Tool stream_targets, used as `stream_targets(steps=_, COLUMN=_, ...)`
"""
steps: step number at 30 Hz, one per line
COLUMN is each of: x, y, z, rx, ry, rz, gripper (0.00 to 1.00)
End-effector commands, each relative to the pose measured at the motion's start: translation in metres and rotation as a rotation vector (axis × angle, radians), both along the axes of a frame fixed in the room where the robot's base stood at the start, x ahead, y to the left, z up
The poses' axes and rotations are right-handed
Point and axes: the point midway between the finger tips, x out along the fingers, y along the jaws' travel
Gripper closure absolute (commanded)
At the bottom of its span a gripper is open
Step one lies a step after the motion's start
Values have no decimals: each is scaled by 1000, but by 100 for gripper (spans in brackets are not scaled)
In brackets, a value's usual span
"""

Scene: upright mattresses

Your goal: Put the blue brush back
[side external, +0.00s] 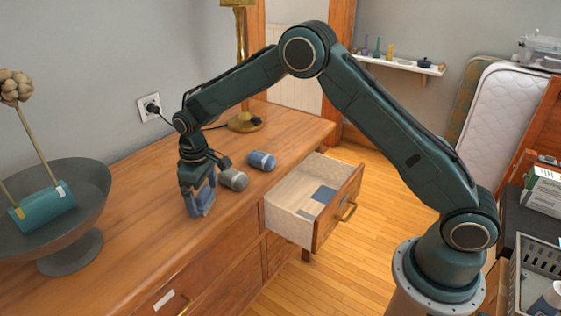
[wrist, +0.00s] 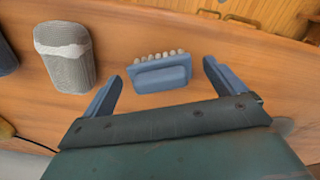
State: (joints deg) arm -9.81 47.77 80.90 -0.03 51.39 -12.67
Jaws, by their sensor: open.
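A blue brush (wrist: 160,76) with a row of pale bristle tufts lies on the wooden dresser top in the wrist view. My gripper (wrist: 162,70) is open, with one blue finger at each side of the brush and a visible gap to both. In the side external view my gripper (side external: 201,196) points down, low over the dresser top near its front edge. There the brush cannot be told apart from the blue fingers. An open drawer (side external: 290,219) stands out from the dresser to the right, with a blue-grey flat piece (side external: 323,195) inside.
A grey cylinder (side external: 233,179) with a pale band lies close to the right of my gripper. A blue cylinder (side external: 262,160) lies beyond it. A grey pedestal bowl (side external: 70,245) holding a teal object (side external: 42,207) stands left. A brass lamp (side external: 244,120) stands at the back.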

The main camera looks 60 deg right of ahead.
Motion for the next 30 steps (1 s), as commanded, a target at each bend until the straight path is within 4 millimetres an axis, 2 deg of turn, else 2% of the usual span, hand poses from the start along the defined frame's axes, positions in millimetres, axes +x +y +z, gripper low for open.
stream_targets(steps=8, x=1, y=0, z=25, rx=1, ry=-4, rz=0, gripper=5)
stream_targets(steps=21, x=1, y=0, z=98, rx=1, ry=-4, rz=0, gripper=5)
stream_targets(steps=30, x=0, y=0, z=131, rx=1, ry=-2, rz=0, gripper=5)
